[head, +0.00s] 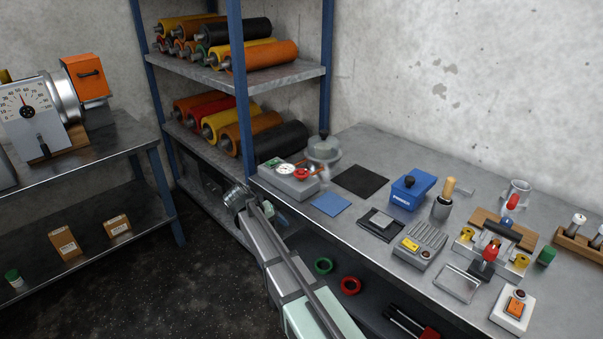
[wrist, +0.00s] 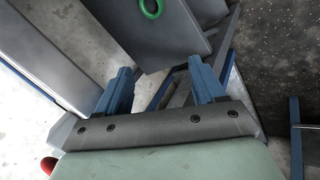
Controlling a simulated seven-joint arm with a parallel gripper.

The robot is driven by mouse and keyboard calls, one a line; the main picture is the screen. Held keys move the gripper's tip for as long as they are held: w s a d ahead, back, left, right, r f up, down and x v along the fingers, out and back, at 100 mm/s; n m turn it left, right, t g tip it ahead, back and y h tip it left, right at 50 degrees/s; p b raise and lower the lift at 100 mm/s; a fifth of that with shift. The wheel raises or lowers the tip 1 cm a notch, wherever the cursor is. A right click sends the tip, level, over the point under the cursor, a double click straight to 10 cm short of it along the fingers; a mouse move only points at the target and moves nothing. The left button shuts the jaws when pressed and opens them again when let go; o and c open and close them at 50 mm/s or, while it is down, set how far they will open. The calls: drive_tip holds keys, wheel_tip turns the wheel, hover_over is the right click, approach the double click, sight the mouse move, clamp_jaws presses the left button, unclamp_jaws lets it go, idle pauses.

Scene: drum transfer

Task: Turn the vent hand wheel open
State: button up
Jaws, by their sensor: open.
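A small red round knob (head: 300,174), which looks like the vent hand wheel, sits on a grey box (head: 288,185) with a round gauge (head: 285,168) at the left end of the bench. I cannot tell how far it is turned. My gripper (head: 281,217) is below and in front of this box, by the bench's front edge, apart from the knob. In the wrist view my gripper (wrist: 161,85) has its two blue fingers wide apart with nothing between them. A red bit (wrist: 48,165) at that view's lower left edge is too cut off to identify.
A glass dome vessel (head: 323,148) stands behind the box. A blue pad (head: 331,203) and a black mat (head: 361,181) lie to its right. A green ring (head: 323,265) and a red ring (head: 350,286) are below the bench top. A roller rack (head: 240,82) stands behind left.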

drive_tip(key=w+a+r+t, duration=0.1)
drive_tip(key=w+a+r, duration=0.3)
drive_tip(key=r, duration=0.6)
wheel_tip(320, 180, up, 18)
drive_tip(key=m+g+y, duration=0.4)
drive_tip(key=y, duration=0.1)
hover_over(302, 171)
wheel_tip(302, 171, down, 14)
drive_tip(key=shift+s+r, duration=0.1)
drive_tip(key=shift+r, duration=0.05)
drive_tip(key=shift+a, duration=0.1)
drive_tip(key=shift+c, duration=0.5)
drive_tip(key=c, duration=0.6)
drive_tip(key=shift+c, duration=0.2)
